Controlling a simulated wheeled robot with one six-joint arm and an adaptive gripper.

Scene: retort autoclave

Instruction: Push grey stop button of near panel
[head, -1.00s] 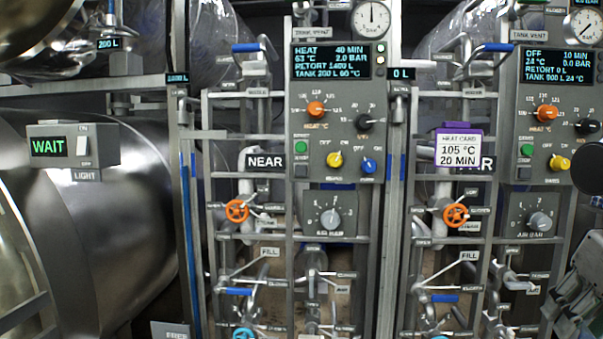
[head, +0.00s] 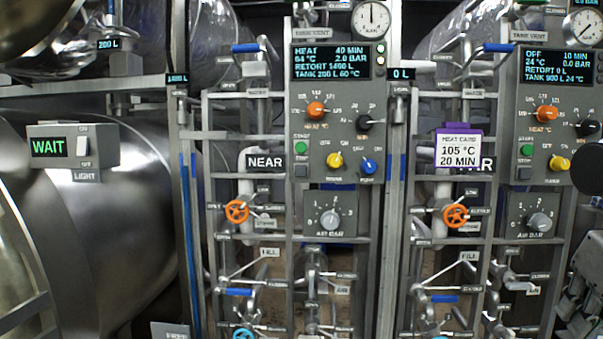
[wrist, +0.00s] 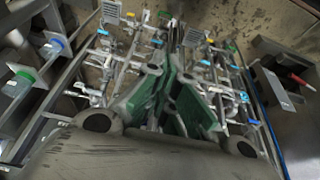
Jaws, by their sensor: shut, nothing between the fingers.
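The near panel (head: 324,118) is a grey control box in the middle of the head view, beside a black NEAR sign (head: 265,162). Its grey stop button (head: 301,171) is a small square at the lower left, directly below the green start button (head: 301,148). Nothing covers or touches it. The display (head: 330,63) reads HEAT, 40 MIN, 64 °C, 2.0 BAR. My gripper (wrist: 175,48) shows in the wrist view with its green-padded fingers shut and empty, well apart from the panel. I cannot make out the stop button in the wrist view.
A similar far panel (head: 556,100) stands to the right, with a purple-topped heat card (head: 458,149) beside it. Orange valve wheels (head: 236,211), pipes and levers fill the frames below. A WAIT light box (head: 72,147) is at the left.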

